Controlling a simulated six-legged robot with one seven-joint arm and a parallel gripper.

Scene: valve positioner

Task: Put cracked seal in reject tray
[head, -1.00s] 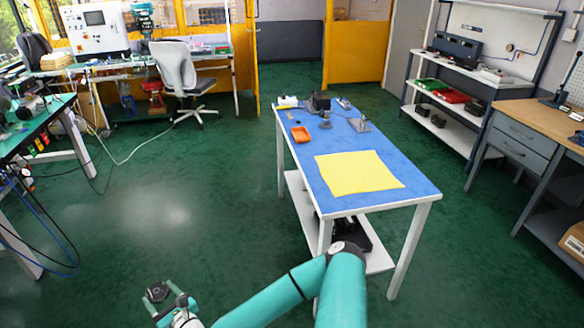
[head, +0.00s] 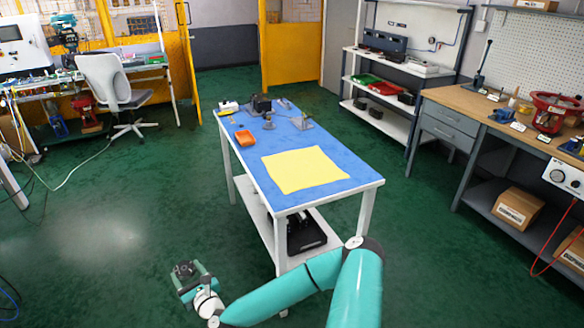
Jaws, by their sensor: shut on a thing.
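My gripper (head: 190,284), at the lower left of the head view, is shut on a small dark piece (head: 185,269). It holds it over the green floor, left of the blue-topped table and apart from it. The piece is too small to show any crack, so I cannot tell for sure that it is the cracked seal. No tray has a readable label. A red tray (head: 384,88) sits on the middle shelf of the white rack at the back right, and a small orange tray (head: 244,138) lies on the left side of the table.
The blue-topped table (head: 340,184) bears a yellow cloth (head: 305,169) and several small dark fixtures. A green tray (head: 363,80) is beside the red one. A wooden workbench (head: 465,108) stands at the right, an office chair (head: 111,85) at the left. Floor left of the table is clear.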

